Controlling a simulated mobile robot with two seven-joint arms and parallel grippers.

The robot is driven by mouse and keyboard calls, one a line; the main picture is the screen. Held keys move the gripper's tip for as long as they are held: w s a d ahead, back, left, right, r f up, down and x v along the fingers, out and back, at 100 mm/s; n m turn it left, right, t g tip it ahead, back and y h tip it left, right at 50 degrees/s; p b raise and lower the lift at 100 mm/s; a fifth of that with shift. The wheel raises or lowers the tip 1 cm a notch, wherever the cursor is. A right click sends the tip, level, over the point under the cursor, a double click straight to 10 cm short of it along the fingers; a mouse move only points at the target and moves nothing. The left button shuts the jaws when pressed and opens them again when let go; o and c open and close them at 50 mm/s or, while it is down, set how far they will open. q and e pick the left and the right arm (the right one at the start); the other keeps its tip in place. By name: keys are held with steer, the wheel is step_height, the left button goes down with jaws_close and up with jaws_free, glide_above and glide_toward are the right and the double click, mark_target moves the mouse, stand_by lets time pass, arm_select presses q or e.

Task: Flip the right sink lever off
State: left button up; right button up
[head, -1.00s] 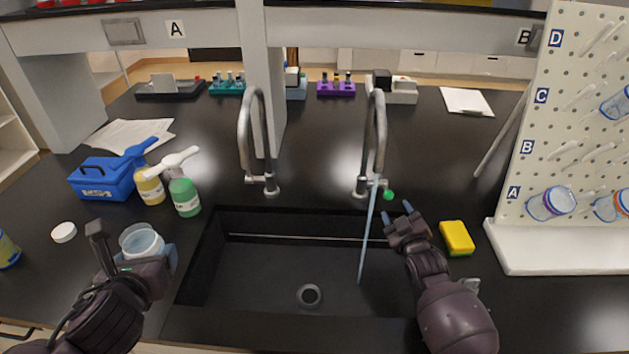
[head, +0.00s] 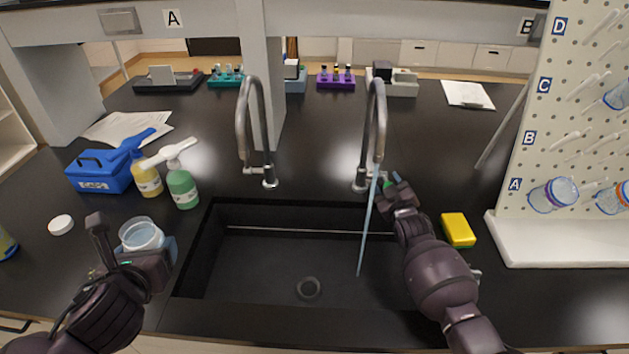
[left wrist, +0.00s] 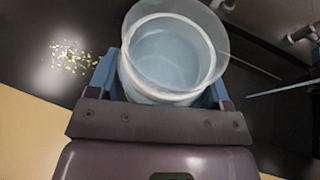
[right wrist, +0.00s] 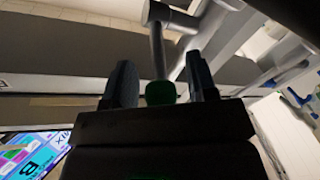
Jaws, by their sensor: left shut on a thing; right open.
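The right sink faucet (head: 379,120) stands behind the basin, and a thin stream of water (head: 366,225) falls from it into the sink (head: 290,265). Its lever has a green tip (right wrist: 160,92), seen between the open fingers of my right gripper (right wrist: 160,85) in the right wrist view. In the head view my right gripper (head: 393,186) is at the lever's end and partly hides it. I cannot tell whether the fingers touch it. My left gripper (head: 150,250) is shut on a clear jar (head: 142,236) of pale liquid, also seen in the left wrist view (left wrist: 172,55), at the left of the sink.
The left faucet (head: 247,130) shows no water. Spray bottles (head: 182,186) and a blue box (head: 98,172) stand left of the sink. A yellow sponge (head: 458,230) and a pegboard rack (head: 570,140) are to the right.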

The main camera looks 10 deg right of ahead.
jaws_close()
stand_by(0.3)
